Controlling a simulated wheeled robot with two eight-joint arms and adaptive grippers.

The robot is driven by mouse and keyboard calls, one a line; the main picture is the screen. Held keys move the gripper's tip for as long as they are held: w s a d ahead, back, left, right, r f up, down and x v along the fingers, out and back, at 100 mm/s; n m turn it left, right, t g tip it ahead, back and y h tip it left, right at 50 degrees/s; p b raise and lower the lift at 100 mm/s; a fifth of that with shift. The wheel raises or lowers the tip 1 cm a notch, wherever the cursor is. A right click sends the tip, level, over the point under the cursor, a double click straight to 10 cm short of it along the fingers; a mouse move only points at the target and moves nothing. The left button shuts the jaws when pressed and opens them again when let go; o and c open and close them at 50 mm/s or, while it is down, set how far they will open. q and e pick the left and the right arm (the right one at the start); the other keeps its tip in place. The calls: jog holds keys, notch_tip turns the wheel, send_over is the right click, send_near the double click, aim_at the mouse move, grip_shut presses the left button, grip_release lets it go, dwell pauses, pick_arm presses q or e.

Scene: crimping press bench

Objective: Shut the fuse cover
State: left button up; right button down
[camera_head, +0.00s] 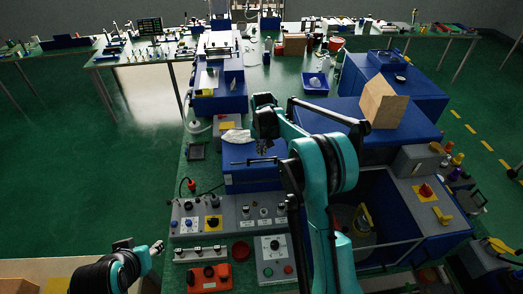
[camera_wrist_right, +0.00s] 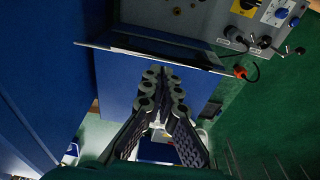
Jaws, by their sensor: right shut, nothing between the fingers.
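I cannot surely pick out the fuse cover. A thin dark bar or plate edge (camera_wrist_right: 150,57) crosses above a blue box face in the right wrist view, and a similar thin bar (camera_head: 262,160) shows over the blue box (camera_head: 252,180) in the head view. Whether this is the cover, I cannot tell. My right gripper (camera_head: 264,115) hangs over that blue box. In the wrist view its fingers (camera_wrist_right: 164,84) are together and empty, apart from the bar in the picture. My left gripper (camera_head: 143,246) is low at the left, away from the box; its fingers are too small to read.
A grey control panel (camera_head: 228,222) with knobs stands in front of the blue box. An orange pendant (camera_head: 209,278) and a grey button box (camera_head: 275,259) lie nearer. A wooden block (camera_head: 383,101) sits on blue housing at right. The green floor at left is open.

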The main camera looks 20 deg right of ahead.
jog(key=shift+s, duration=0.1)
jog(key=s+a+f+t+h+b, duration=0.1)
jog(key=s+a+f+t+b, duration=0.1)
jog(key=s+f+t+b, duration=0.35)
jog(key=s+a+f+t+h+b, duration=0.1)
jog(key=s+f+t+b, duration=0.2)
jog(key=s+f+b, duration=0.75)
jog(key=f+b, duration=0.1)
jog(key=b, duration=0.2)
jog(key=s+a+f+b, duration=0.1)
jog(key=s+f+b, duration=0.2)
jog(key=f+b, duration=0.1)
jog(key=s+f+b, duration=0.3)
jog(key=f+b, duration=0.1)
jog(key=b, duration=0.2)
jog(key=shift+a+f, duration=0.1)
jog(key=shift+a, duration=0.05)
